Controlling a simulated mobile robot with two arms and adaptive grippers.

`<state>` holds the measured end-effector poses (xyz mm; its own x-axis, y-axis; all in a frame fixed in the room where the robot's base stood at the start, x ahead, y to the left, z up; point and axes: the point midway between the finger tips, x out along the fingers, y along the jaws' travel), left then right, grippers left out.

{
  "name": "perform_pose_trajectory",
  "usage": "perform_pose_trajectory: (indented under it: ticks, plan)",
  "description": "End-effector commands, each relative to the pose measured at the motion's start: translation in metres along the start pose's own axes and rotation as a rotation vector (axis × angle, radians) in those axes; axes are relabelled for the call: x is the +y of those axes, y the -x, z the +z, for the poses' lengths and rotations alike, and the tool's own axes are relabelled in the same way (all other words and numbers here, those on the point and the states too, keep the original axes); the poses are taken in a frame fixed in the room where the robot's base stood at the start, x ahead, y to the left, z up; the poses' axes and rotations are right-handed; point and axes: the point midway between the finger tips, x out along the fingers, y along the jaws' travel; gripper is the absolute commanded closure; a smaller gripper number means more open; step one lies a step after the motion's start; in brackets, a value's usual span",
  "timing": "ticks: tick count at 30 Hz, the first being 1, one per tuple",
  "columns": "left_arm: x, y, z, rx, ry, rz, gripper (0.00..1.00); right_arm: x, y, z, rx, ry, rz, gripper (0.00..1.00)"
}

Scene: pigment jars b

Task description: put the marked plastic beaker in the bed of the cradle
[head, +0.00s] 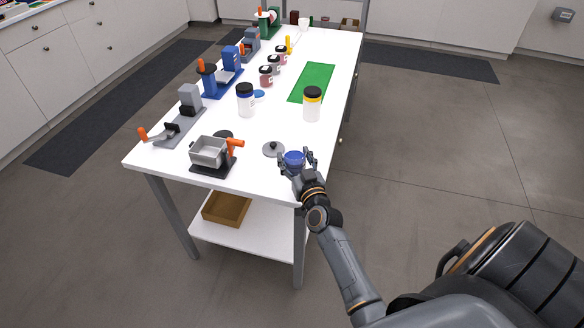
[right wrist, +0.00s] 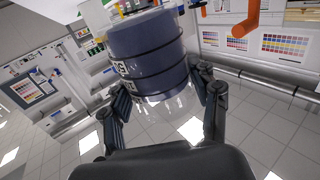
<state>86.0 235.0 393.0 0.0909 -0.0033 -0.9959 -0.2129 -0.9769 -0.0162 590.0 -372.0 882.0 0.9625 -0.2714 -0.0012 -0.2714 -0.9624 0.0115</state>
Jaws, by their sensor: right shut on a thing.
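My right gripper (head: 297,158) is shut on a blue round vessel (head: 294,155) at the near right edge of the white table. In the right wrist view the vessel (right wrist: 148,52) is dark blue with ridged bands and white markings on its side; it looks like the marked beaker. The fingers hold it from both sides, and it appears tilted there. I cannot tell for sure which device is the cradle. A grey open box-shaped holder (head: 208,152) with an orange handle stands on a dark base left of the gripper. My left gripper is not in view.
A grey lid (head: 273,149) lies just left of the gripper. Grey (head: 188,105) and blue (head: 222,75) devices line the left edge. A green mat (head: 312,82) lies farther back.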

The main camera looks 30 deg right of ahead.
Motion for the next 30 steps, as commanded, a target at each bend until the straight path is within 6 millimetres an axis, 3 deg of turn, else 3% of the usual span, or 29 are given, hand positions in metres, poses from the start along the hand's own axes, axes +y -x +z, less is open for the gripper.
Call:
perform_pose_trajectory:
  ticks: [7,12,28,29,30]
  plan:
    - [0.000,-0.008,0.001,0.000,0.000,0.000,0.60,-0.001,-0.015,0.018,0.003,0.001,0.000,0.79]
    - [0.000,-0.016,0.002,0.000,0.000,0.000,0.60,-0.001,-0.021,0.044,0.000,0.004,0.000,0.79]
    - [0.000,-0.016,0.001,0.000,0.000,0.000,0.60,-0.002,-0.021,0.056,0.002,0.000,0.001,0.79]
    - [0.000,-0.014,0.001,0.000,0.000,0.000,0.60,-0.002,-0.021,0.055,0.000,0.000,0.001,0.33]
    - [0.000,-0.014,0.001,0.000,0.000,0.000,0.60,-0.002,-0.021,0.055,0.000,0.000,0.001,0.25]
